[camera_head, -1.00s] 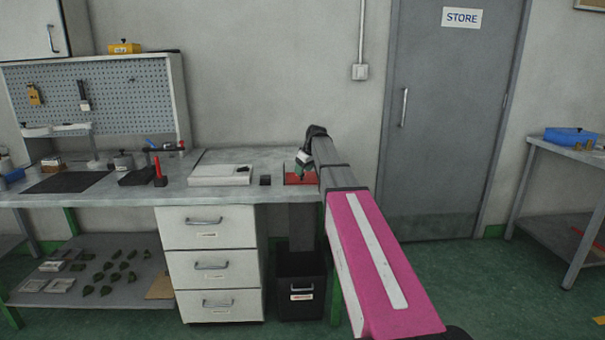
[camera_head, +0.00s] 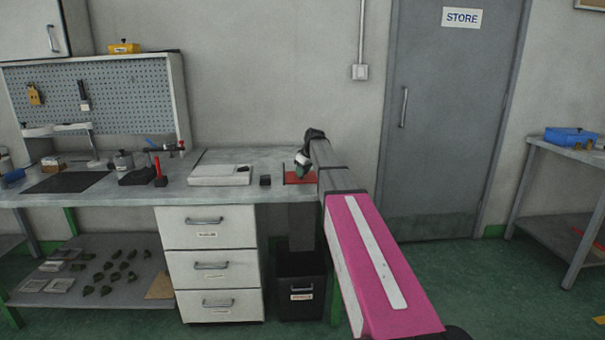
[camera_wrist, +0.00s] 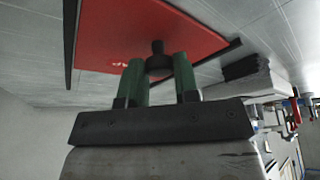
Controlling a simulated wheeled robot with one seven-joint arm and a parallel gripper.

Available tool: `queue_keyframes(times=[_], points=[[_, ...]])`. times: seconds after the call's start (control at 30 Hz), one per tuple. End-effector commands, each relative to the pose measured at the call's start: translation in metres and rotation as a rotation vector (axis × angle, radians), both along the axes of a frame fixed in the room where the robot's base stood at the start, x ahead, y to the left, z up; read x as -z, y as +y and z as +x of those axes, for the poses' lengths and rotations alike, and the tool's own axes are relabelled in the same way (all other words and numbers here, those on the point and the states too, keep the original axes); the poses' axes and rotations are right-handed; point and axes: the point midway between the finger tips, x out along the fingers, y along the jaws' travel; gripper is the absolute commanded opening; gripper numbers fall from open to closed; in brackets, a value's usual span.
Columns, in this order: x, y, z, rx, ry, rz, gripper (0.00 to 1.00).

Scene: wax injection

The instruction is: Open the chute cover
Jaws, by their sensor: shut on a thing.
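The chute cover (camera_wrist: 140,35) is a flat red plate with a dark frame around it. In the wrist view it fills the upper middle, and a dark round knob (camera_wrist: 158,60) stands on it. My gripper (camera_wrist: 159,68) has two green fingers, one on each side of the knob, and it is shut on the knob. In the head view the red cover (camera_head: 300,179) shows as a strip on the right part of the bench. My arm and gripper hide some of it. I cannot tell whether the cover has shifted from its frame.
The grey bench (camera_head: 275,159) holds a white box (camera_head: 220,175) and a small black block (camera_head: 265,180) left of the cover. A black bin (camera_head: 302,289) stands below the bench, beside a drawer unit (camera_head: 209,264). The door (camera_head: 450,120) is at the right.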

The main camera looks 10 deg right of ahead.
Motion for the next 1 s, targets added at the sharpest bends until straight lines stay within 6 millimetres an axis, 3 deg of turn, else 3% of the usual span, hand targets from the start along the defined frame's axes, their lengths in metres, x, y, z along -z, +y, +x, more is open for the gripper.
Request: queue_keyframes(times=[0.4, 0.53, 0.8, 0.83, 0.9, 1.0], points=[[-0.001, -0.010, 0.101, 0.000, -0.001, -0.001, 0.00], [0.000, -0.011, 0.112, 0.000, -0.001, -0.001, 0.00], [0.000, -0.011, 0.110, 0.000, -0.001, -0.001, 0.00], [0.000, -0.011, 0.110, 0.000, -0.001, -0.001, 0.35], [0.000, -0.011, 0.110, 0.000, -0.001, -0.001, 0.55], [0.000, -0.011, 0.110, 0.000, -0.001, -0.001, 0.55]])
